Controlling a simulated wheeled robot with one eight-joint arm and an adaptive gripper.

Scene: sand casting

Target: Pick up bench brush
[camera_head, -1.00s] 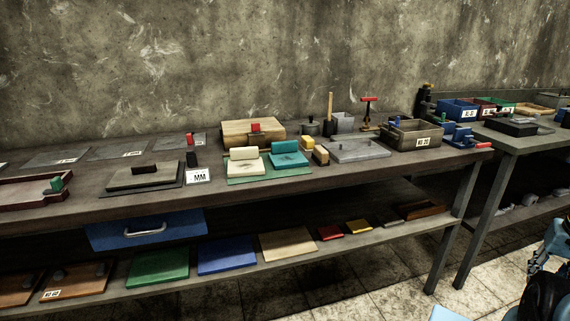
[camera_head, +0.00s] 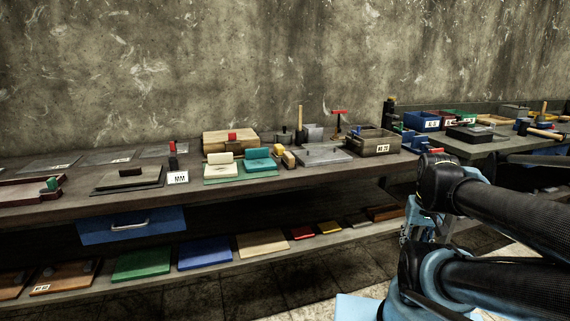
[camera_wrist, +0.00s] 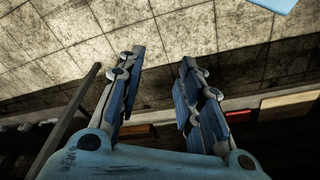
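No brush can be picked out with certainty. On the long bench (camera_head: 60,222), an upright wooden handle with a dark lower end (camera_head: 300,118) stands near the back. A small yellow and tan block (camera_head: 284,155) lies in front of it; either could be the brush, too small to tell. My gripper (camera_wrist: 163,58) is open and empty in the wrist view, its two fingers apart over the tiled floor (camera_wrist: 200,30). In the head view my arm is at the right, in front of the gap between the benches, well apart from these items.
A grey box (camera_head: 376,142), a wooden box (camera_head: 230,139) and cream and teal blocks crowd the bench's right half. Coloured boards, such as a green one (camera_head: 141,264), lie on the lower shelf. A second bench (camera_head: 470,150) stands at the right with bins and mallets.

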